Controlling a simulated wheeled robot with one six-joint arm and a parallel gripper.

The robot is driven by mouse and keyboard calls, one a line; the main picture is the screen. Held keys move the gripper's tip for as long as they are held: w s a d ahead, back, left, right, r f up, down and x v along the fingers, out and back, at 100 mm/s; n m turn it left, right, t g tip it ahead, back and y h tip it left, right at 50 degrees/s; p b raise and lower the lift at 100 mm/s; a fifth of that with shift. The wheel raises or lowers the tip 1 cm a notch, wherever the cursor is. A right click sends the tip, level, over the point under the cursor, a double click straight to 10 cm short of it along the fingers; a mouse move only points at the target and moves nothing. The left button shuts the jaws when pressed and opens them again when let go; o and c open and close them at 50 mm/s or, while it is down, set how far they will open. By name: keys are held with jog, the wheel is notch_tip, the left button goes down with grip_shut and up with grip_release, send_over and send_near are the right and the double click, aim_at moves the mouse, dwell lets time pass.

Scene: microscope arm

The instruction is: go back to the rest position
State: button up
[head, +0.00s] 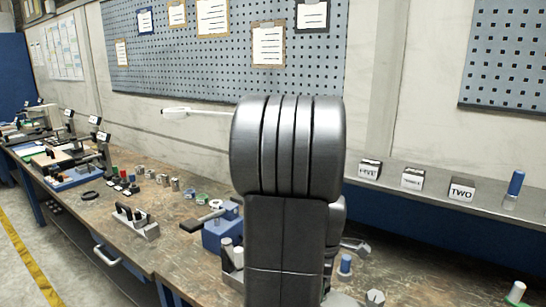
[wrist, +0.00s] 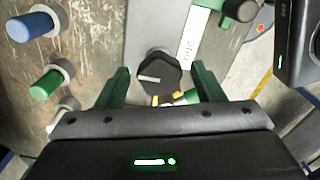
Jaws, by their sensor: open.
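My gripper (wrist: 162,82) shows in the wrist view with its two green fingers spread apart. A black knob (wrist: 158,72) with a pale pointer line sits on a grey panel (wrist: 150,25) and shows in the gap between the fingers. I cannot tell how far below the fingertips it is, or whether they touch it. Nothing is seen gripped. In the head view my own arm fills the middle and hides the gripper and part of the bench (head: 185,235).
In the wrist view a blue peg (wrist: 35,24), a green peg (wrist: 48,83) and a pale peg stand at left. In the head view a blue block (head: 221,236) and several fixtures crowd the bench. A shelf (head: 435,197) with labelled blocks runs along the right wall.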

jog(key=m, duration=0.7)
jog(key=shift+m, duration=0.4)
jog(key=m, duration=0.7)
jog(key=shift+a+b, duration=0.15)
jog(key=shift+b, duration=0.2)
